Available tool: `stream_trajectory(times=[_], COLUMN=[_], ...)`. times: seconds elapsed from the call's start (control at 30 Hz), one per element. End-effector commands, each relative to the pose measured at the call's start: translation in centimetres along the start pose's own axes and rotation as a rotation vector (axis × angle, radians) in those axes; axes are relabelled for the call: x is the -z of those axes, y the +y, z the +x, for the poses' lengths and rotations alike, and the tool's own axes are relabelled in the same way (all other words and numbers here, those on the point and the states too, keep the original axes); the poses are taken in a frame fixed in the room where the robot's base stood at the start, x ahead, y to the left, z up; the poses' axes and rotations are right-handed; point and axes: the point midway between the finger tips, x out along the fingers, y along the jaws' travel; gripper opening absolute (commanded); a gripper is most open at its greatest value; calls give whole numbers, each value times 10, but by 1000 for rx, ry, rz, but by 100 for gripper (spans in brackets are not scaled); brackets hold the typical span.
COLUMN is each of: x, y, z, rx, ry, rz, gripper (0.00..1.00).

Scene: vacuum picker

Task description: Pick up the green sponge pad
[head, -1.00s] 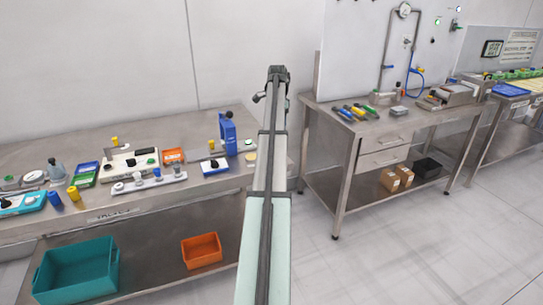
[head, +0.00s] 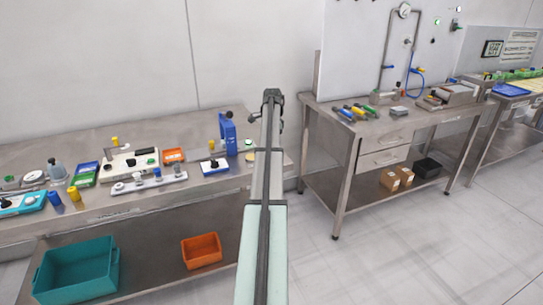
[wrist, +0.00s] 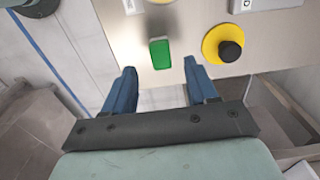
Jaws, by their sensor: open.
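The green sponge pad (wrist: 160,53) is a small bright green block near the edge of a metal tabletop in the wrist view. It lies flat with clear surface around it. My gripper (wrist: 160,68) is open and empty, with its two blue fingers on either side below the pad in the picture. The pad sits ahead of the fingertips, roughly centred between them, and is not touched. In the head view my arm's far end (head: 272,97) reaches over the benches, and I cannot make out the pad there.
A yellow disc (wrist: 209,45) with a black knob (wrist: 230,51) is just right of the pad. A white labelled block (wrist: 265,4) is at the upper right. The left bench (head: 190,135) carries several tools and trays. A second bench (head: 440,118) stands to the right.

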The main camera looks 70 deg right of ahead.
Motion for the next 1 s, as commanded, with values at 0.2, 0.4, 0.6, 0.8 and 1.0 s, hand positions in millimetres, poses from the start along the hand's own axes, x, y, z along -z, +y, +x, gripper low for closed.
stream_trajectory(times=[0.2,0.4,0.6,0.8,1.0], x=[-7,-8,-8,-8,-8], y=[0,-1,-1,-1,-1], z=[22,46,49,49,49], rx=[-2,-1,0,0,0], ry=[-1,0,0,0,0], rz=[0,0,-1,-1,-1], gripper=[57,57,57,45,26])
